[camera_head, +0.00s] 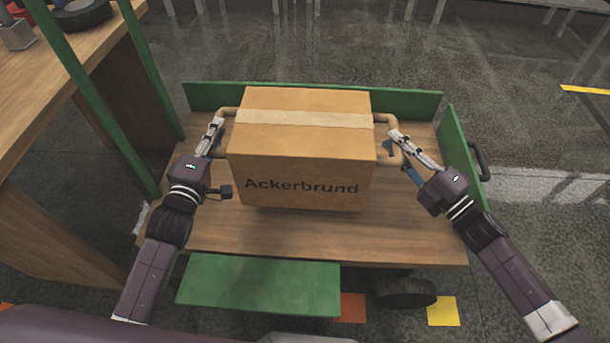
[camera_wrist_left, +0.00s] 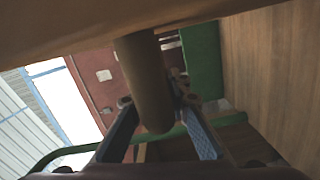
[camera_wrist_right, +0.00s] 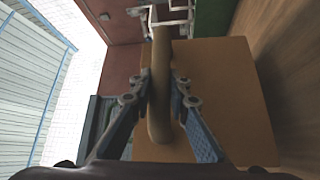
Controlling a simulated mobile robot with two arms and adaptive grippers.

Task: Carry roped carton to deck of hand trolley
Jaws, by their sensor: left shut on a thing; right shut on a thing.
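The carton (camera_head: 300,180) is a brown box marked "Ackerbrund" with a pale tape strip on top and a tan loop handle on each side. In the head view it is upright over the wooden deck (camera_head: 330,238) of the green-sided trolley; I cannot tell whether it touches the deck. My left gripper (camera_head: 217,136) is shut on the left handle, which also shows in the left wrist view (camera_wrist_left: 146,85). My right gripper (camera_head: 398,143) is shut on the right handle, seen between the fingers in the right wrist view (camera_wrist_right: 160,90). The carton's side (camera_wrist_right: 225,100) fills the middle there.
Green boards (camera_head: 310,100) edge the trolley deck at the back and right, and a lowered green flap (camera_head: 258,284) is at the front. A wooden workbench (camera_head: 50,75) stands close on the left. Bare deck shows in front of the carton.

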